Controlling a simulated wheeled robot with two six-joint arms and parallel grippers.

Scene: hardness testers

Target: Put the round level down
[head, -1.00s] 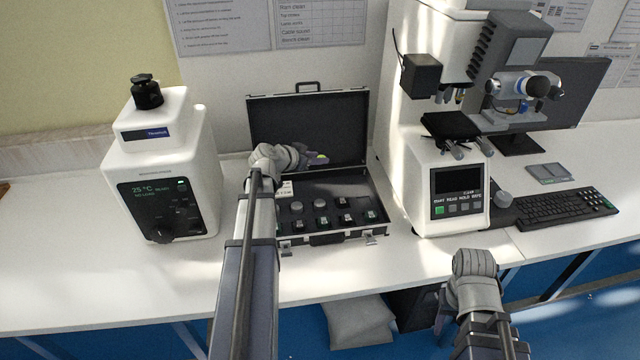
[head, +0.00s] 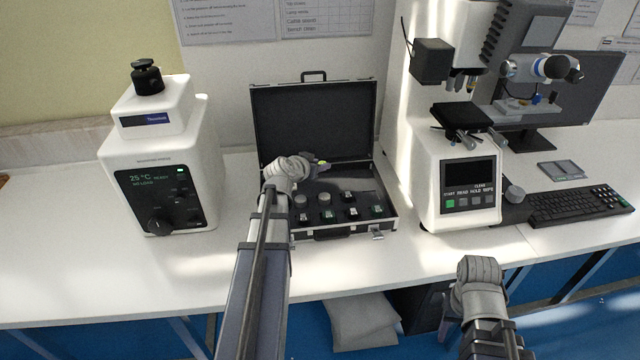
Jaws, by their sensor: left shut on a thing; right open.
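The round level (head: 323,163) shows as a small yellow-green spot at the far side of my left gripper (head: 314,168). My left gripper is shut on it, over the rear part of the open black case (head: 365,228); the wrist hides the fingers and most of the level. I cannot tell whether the level touches the case floor. My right gripper (head: 478,262) is in front of the bench edge at the lower right, away from the case and empty; its fingers are mostly hidden by the wrist.
Several small blocks and round pieces (head: 326,213) sit in the case's front part. A white tester (head: 165,160) stands left of it, and a taller tester with a screen (head: 455,180) right. The keyboard (head: 575,205) is further right. The white bench (head: 150,275) is clear in front.

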